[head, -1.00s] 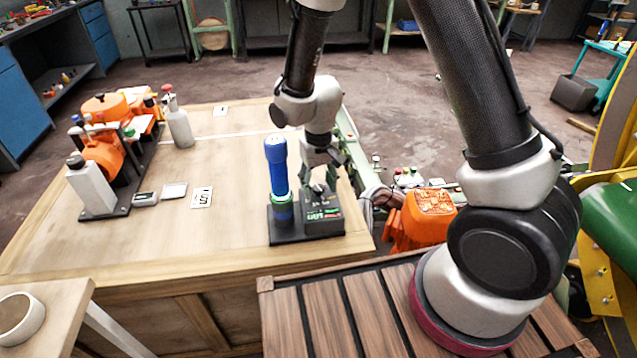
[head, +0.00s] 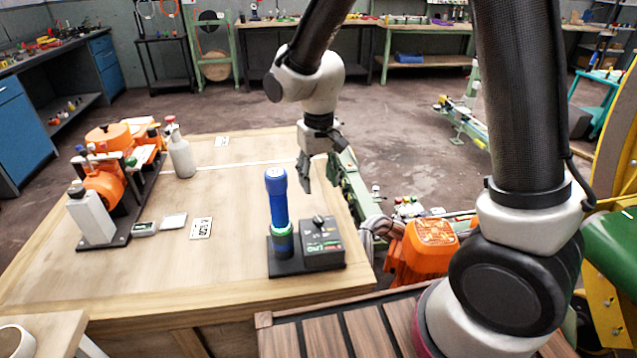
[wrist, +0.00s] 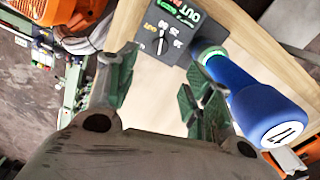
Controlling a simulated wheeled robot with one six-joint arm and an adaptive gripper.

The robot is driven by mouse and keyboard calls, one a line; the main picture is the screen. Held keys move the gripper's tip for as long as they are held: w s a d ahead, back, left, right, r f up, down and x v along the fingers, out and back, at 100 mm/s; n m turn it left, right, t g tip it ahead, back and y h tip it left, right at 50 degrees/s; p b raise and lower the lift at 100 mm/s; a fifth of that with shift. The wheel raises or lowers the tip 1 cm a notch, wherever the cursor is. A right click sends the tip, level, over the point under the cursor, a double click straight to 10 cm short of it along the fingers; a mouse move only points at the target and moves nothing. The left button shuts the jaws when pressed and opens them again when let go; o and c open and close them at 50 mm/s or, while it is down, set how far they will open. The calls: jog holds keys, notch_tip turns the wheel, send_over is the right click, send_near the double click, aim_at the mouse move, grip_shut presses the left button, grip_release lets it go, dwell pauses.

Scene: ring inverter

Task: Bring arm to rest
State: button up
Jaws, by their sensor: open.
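My gripper (head: 318,172) hangs in the air above the wooden table, just behind the black box with a knob (head: 322,243). In the wrist view my gripper (wrist: 155,100) has its two fingers spread apart with nothing between them. The blue cylinder (head: 277,200) with a green ring at its base stands upright on the black base left of the box. The wrist view also shows the blue cylinder (wrist: 262,103) close to the right finger; I cannot tell if they touch there, but the head view shows them apart.
The wooden table (head: 130,275) has an orange machine (head: 105,180), a white bottle (head: 180,155) and small flat cards (head: 201,228) at its left. An orange motor housing (head: 430,245) sits right of the table. The table's middle is clear.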

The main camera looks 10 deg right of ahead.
jog(key=s+d+r+m+t, duration=0.1)
jog(key=s+d+r+t, duration=0.1)
jog(key=s+d+r, duration=0.7)
jog(key=s+d+r+m+t, duration=0.1)
jog(key=s+d+r+t, duration=0.1)
jog(key=s+d+r, duration=0.8)
jog(key=d, duration=0.4)
